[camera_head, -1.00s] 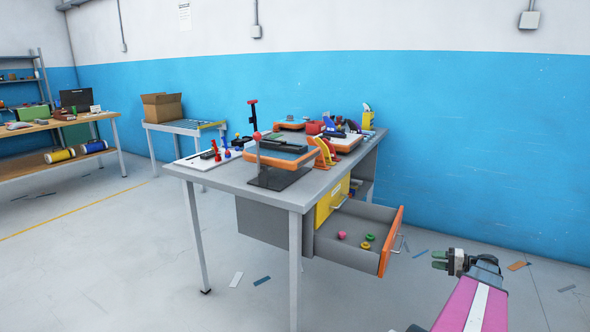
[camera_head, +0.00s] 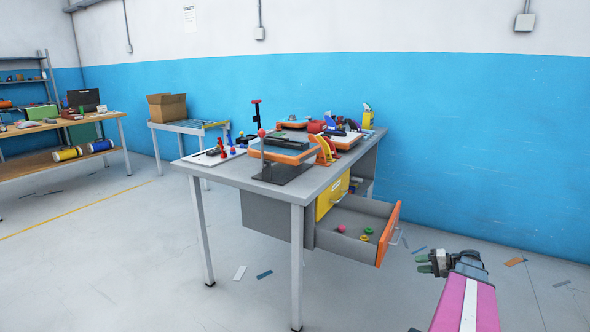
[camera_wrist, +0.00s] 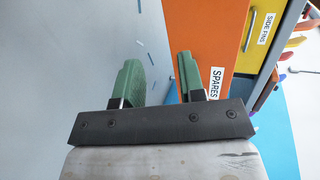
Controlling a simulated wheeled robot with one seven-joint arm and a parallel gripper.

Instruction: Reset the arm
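My gripper (camera_head: 431,264) is at the lower right of the head view, to the right of the workbench and just beyond the open drawer's front. In the wrist view its two green fingers (camera_wrist: 160,82) stand apart with nothing between them. The pink arm section behind it is mine. The open drawer has an orange front (camera_head: 388,234), labelled "SPARES" in the wrist view (camera_wrist: 205,35). Several small rings and parts, pink, green and yellow, lie inside the drawer. My gripper appears apart from the drawer front.
The grey workbench (camera_head: 225,172) carries boards, a stand and tools. A yellow drawer (camera_head: 332,196), labelled "SIDE FINS" in the wrist view (camera_wrist: 258,30), is above the open one. A cardboard box (camera_head: 167,107) stands on a side table. The floor at right has only flat scraps.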

